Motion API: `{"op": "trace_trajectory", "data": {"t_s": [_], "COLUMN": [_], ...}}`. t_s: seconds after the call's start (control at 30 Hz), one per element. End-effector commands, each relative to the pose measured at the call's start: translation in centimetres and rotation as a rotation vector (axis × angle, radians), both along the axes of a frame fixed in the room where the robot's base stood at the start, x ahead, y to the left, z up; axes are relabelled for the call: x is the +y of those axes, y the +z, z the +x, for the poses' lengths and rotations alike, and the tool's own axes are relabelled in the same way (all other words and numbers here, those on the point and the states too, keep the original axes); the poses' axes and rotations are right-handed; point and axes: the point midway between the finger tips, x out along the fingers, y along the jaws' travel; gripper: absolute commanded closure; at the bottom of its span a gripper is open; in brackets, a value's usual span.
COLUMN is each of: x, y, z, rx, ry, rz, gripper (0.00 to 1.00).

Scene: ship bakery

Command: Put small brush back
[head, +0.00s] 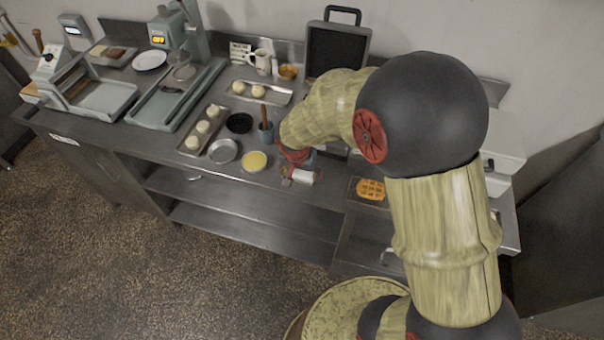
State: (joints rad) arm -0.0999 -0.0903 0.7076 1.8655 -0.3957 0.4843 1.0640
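A blue-grey cup (266,134) stands on the steel counter, with an upright brown handle (263,113) sticking out of it. I cannot tell whether that handle belongs to a brush. My gripper (298,181) is low over the counter near its front edge, to the right of the cup and apart from it. A small whitish piece shows at my gripper's fingers; I cannot tell whether it is a gripper part or a held thing. My arm hides much of the counter behind it. I cannot make out the small brush for sure.
A bowl of yellow contents (254,161), a metal bowl (223,151) and a black bowl (239,123) stand left of my gripper. Trays of dough balls (188,146) lie beyond. A waffle-like orange piece (370,188) lies to the right. A dark upright lid (335,48) stands behind.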

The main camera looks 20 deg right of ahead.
Motion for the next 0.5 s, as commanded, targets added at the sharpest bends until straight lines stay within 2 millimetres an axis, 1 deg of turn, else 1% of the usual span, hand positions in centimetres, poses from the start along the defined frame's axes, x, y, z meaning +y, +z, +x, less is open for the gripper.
{"op": "trace_trajectory", "data": {"t_s": [0.03,0.2,0.5], "x": [0.0,0.0,0.0], "y": [0.03,0.03,0.13], "z": [0.01,0.01,0.0], "rx": [0.0,0.0,0.0], "ry": [0.0,0.0,0.0], "rz": [0.0,0.0,0.0], "gripper": [0.3,0.22,0.22]}}
